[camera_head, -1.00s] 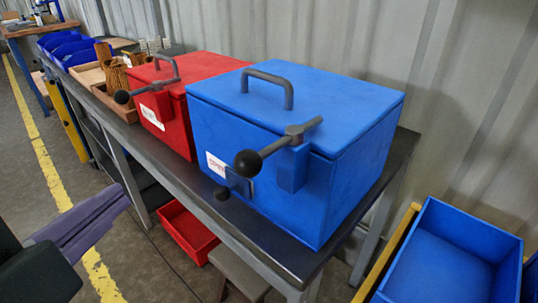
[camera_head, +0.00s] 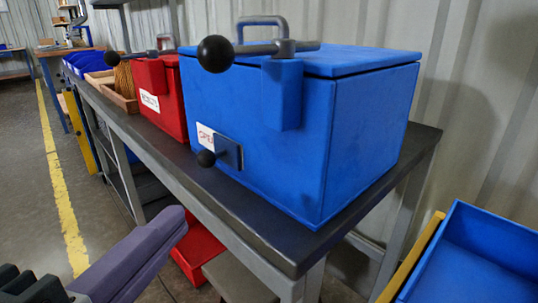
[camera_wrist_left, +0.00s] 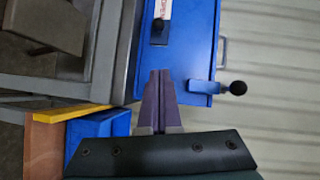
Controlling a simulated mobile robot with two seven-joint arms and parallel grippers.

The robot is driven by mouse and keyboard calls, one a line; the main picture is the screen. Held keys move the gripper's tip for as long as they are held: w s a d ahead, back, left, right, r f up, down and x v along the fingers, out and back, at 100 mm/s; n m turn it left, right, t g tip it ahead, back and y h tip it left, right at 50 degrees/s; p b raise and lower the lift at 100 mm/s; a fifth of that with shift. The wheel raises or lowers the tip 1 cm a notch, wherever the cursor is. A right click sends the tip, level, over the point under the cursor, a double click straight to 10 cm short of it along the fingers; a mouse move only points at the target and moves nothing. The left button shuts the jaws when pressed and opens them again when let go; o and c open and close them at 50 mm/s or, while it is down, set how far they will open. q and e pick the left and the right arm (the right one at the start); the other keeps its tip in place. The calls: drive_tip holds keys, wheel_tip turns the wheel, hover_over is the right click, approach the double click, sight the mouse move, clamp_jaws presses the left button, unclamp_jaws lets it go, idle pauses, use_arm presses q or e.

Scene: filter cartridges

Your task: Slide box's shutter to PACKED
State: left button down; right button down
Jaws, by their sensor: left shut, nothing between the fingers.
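The blue box (camera_head: 255,105) stands on the dark bench. On its front is a small dark blue shutter plate (camera_head: 229,152) with a black knob (camera_head: 206,158). A white label (camera_head: 206,137) with red letters, apparently OPEN, shows left of the plate; the plate seems to cover part of it. The label (camera_wrist_left: 166,10) and knob (camera_wrist_left: 158,27) also show in the left wrist view. My left gripper (camera_head: 176,220), with purple fingers, is shut and empty, below and in front of the knob, apart from it. Its closed fingers (camera_wrist_left: 158,76) point towards the box in the left wrist view.
A lever with a black ball (camera_head: 215,54) juts from the blue box's top front. A red box (camera_head: 160,95) with a white label stands behind it to the left. The dark bench (camera_head: 270,245) edge lies between gripper and box. A blue bin (camera_head: 465,260) is at right.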

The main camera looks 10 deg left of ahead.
use_arm(q)
drive_tip(key=w, duration=0.1)
approach(213, 156)
drive_tip(key=w+d, duration=0.3)
drive_tip(key=d, duration=0.1)
drive_tip(key=w+a, duration=0.1)
drive_tip(key=w+a+f, duration=0.1)
drive_tip(key=a, duration=0.1)
drive_tip(key=shift+w+f, duration=0.15)
drive_tip(key=shift+w, duration=0.25)
drive_tip(key=w+a, duration=0.4)
drive_tip(key=a, duration=0.1)
drive_tip(key=shift+a+p, duration=0.2)
drive_tip(key=shift+p, duration=0.25)
